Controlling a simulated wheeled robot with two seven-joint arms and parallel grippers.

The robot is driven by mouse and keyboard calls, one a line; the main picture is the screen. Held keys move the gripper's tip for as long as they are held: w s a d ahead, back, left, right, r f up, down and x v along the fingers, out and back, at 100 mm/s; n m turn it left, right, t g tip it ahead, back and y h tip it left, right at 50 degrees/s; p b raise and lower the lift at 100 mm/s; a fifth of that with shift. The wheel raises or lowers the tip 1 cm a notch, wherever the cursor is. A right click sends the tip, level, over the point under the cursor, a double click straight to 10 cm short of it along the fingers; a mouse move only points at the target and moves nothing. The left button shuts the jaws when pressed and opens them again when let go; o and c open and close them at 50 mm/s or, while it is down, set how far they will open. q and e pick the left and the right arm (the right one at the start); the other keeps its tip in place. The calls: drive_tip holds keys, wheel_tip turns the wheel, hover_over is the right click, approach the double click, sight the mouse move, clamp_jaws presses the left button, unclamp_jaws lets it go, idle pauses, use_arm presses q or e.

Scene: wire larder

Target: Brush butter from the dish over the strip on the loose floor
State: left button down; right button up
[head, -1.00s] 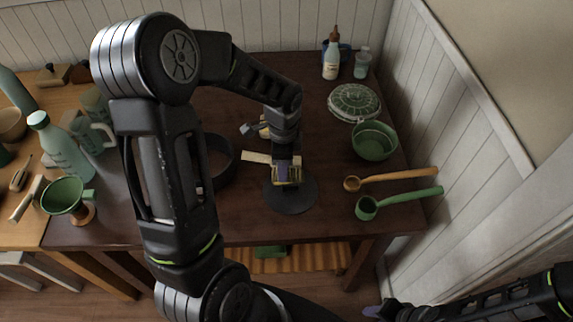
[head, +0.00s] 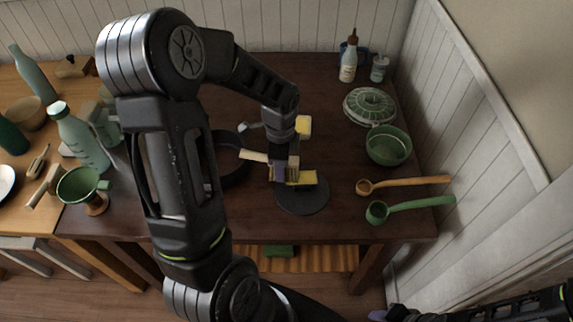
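My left gripper (head: 284,172) appears shut on a brush with a pale wooden handle (head: 253,155), which sticks out to the left. The brush head is beside the fingers, and its contact with anything below is unclear. The loose floor (head: 304,200) is a dark round disc on the table. A yellow strip (head: 303,179) lies on it, just right of the gripper and partly hidden. A yellow item (head: 304,126), possibly the butter in its dish, shows behind my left wrist, mostly covered. My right gripper (head: 378,314) is low at the bottom edge; its fingers are unclear.
A dark ring-shaped tin (head: 235,170) stands left of the gripper, partly behind my arm. To the right are a green bowl (head: 388,147), a patterned lid (head: 370,106), an orange ladle (head: 405,184) and a green ladle (head: 410,206). Bottles stand at the back. The right wall is close.

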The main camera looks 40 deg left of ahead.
use_arm(q)
drive_tip(key=shift+s, duration=0.1)
wheel_tip(320, 180, up, 7)
drive_tip(key=p, duration=0.5)
drive_tip(key=shift+p, duration=0.35)
